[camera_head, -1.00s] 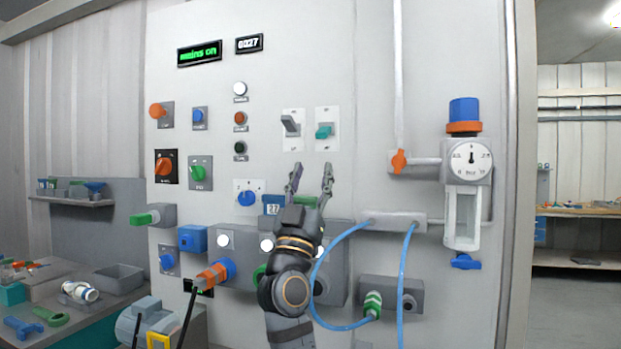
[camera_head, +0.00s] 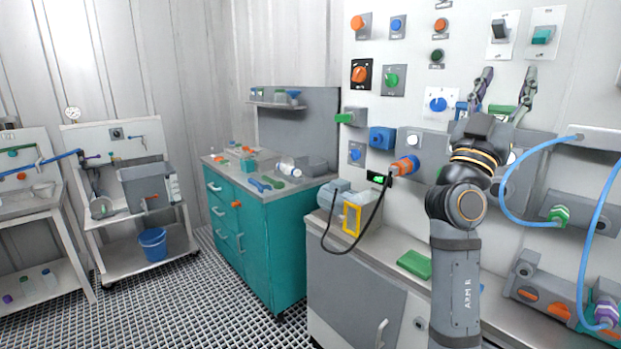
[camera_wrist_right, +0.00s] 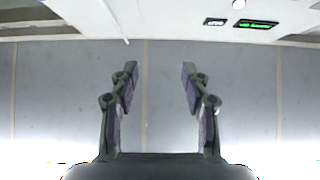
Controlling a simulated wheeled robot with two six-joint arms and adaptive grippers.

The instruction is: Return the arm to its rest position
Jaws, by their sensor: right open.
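My right arm rises from the lower right of the head view, in front of the control panel (camera_head: 455,68). Its gripper (camera_head: 503,92) points upward with the two fingers spread apart and nothing between them. In the right wrist view the same gripper (camera_wrist_right: 159,85) is open and empty, with a plain grey surface beyond it. My left gripper is in neither view.
Blue hoses (camera_head: 515,215) curve beside my right arm. A black cable (camera_head: 372,222) hangs from an orange plug (camera_head: 404,166). A grey bench (camera_head: 330,270) with a green block (camera_head: 415,264) stands below. A teal cabinet (camera_head: 262,255) and open grating floor (camera_head: 190,300) lie left.

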